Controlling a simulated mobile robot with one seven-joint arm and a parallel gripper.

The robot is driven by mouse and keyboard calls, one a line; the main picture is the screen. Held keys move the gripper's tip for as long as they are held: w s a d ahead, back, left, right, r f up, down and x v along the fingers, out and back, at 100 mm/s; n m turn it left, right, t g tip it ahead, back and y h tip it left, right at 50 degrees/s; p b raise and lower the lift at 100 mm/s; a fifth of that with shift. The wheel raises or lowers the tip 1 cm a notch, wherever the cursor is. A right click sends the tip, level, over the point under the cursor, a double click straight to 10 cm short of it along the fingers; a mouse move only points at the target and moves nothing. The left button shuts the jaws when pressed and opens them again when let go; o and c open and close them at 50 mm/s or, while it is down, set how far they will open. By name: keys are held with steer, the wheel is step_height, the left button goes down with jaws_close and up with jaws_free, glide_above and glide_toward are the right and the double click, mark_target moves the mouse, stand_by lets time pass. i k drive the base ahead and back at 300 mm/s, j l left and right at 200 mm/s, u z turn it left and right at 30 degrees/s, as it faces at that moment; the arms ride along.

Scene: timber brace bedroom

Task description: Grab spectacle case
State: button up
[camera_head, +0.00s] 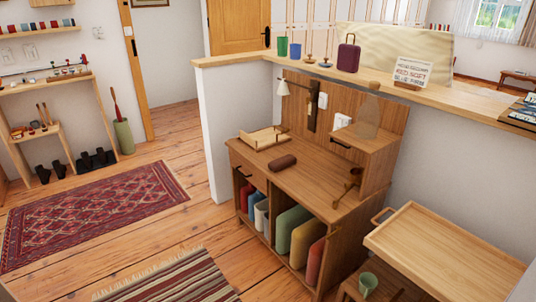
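A dark brown, rounded, elongated case (283,162), which looks like the spectacle case, lies on its side on the wooden desk (300,186). It sits near the middle of the desk top, just in front of a light wooden tray (263,138), with a small gap between them. Nothing covers it from this view. My gripper is not in view.
A wall lamp (283,88), a small side shelf (362,140) and a dark brown stand-like object (350,184) border the desk top. A light wooden tray table (440,252) stands at right. Floor with rugs (95,215) is open at left.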

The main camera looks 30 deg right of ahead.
mark_target(279, 163)
steer(key=i+z, duration=0.2)
steer(key=i, duration=0.4)
steer(key=i+j+z, duration=0.15)
steer(key=i, duration=0.4)
steer(key=i+j+z, duration=0.15)
steer(key=i+z, duration=0.3)
steer(key=i+j+z, duration=0.2)
steer(key=z, duration=0.2)
steer(key=i+j+z, duration=0.25)
steer(key=j+z, duration=0.2)
steer(key=i+j+z, duration=0.2)
steer(key=j+z, duration=0.25)
steer(key=i+j+z, duration=0.15)
steer(key=j+z, duration=0.2)
steer(key=j, duration=0.35)
steer(key=i+j+z, duration=0.1)
steer(key=j+z, duration=0.3)
steer(key=j, duration=0.3)
